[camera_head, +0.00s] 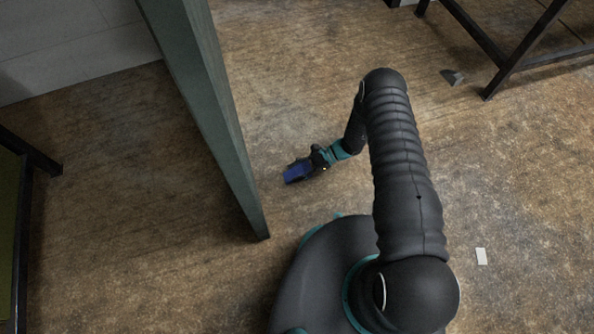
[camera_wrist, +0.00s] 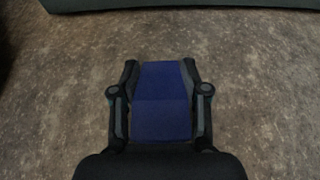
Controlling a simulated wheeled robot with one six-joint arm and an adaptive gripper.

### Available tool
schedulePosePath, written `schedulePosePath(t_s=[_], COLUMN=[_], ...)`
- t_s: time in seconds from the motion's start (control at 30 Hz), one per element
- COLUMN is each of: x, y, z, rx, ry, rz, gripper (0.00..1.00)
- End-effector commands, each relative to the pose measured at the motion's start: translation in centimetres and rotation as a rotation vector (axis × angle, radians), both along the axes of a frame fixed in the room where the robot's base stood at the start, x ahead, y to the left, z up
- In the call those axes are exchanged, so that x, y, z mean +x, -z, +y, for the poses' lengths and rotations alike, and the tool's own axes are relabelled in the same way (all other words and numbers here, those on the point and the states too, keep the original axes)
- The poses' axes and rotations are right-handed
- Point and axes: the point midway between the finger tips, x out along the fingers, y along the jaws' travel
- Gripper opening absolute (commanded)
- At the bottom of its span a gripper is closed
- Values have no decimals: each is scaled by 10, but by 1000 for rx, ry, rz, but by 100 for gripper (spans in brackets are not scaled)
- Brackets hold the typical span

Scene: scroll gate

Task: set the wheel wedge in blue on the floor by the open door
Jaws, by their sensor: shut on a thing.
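The blue wheel wedge (camera_head: 297,172) is in my gripper (camera_head: 303,170), at the end of my arm, to the right of the open door (camera_head: 222,130). In the wrist view the wedge (camera_wrist: 162,100) lies between the two fingers of my gripper (camera_wrist: 160,90), which are shut on its sides. Its two blue faces show there, one darker than the other. The door's lower edge (camera_wrist: 190,4) runs across the top of the wrist view, apart from the wedge. I cannot tell whether the wedge touches the floor.
A dark grey wedge-like thing (camera_head: 453,77) lies on the floor near a dark table frame (camera_head: 505,72) at the upper right. Another dark frame (camera_head: 22,150) stands at the left edge. Floor between door and gripper is clear.

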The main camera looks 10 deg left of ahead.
Motion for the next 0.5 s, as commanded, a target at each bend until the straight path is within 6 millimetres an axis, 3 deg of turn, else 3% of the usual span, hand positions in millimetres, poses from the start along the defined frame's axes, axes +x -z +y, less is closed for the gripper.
schedulePosePath(t_s=[0.3,0.33,0.43,0.5], x=[0,0,0,0], y=[3,3,2,2], z=[0,0,0,0], rx=[0,0,0,0], ry=[0,0,0,0], rz=[-1,0,0,0], gripper=[5,48,70,70])
